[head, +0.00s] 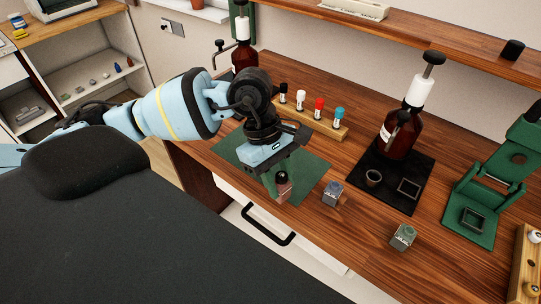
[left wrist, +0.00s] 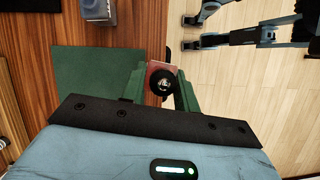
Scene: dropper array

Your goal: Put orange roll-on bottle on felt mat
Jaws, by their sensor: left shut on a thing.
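My left gripper (head: 282,188) is shut on a small pinkish-orange bottle with a black cap, the roll-on bottle (head: 284,191). The bottle is upright and also shows between the green fingers in the left wrist view (left wrist: 153,72). The green felt mat (head: 312,166) lies on the wooden bench, partly hidden by my arm. In the left wrist view the mat (left wrist: 85,72) lies left of the bottle, which appears over the bench's front edge, beside the mat. My right gripper is not in view.
Two small square bottles, one blue-grey (head: 333,194) and one green-grey (head: 403,237), stand right of the mat. A wooden rack (head: 325,127) with several capped vials stands behind it. A brown pump bottle (head: 400,135) and a green stand (head: 478,195) are farther right. A drawer handle (head: 268,228) juts out below the bench.

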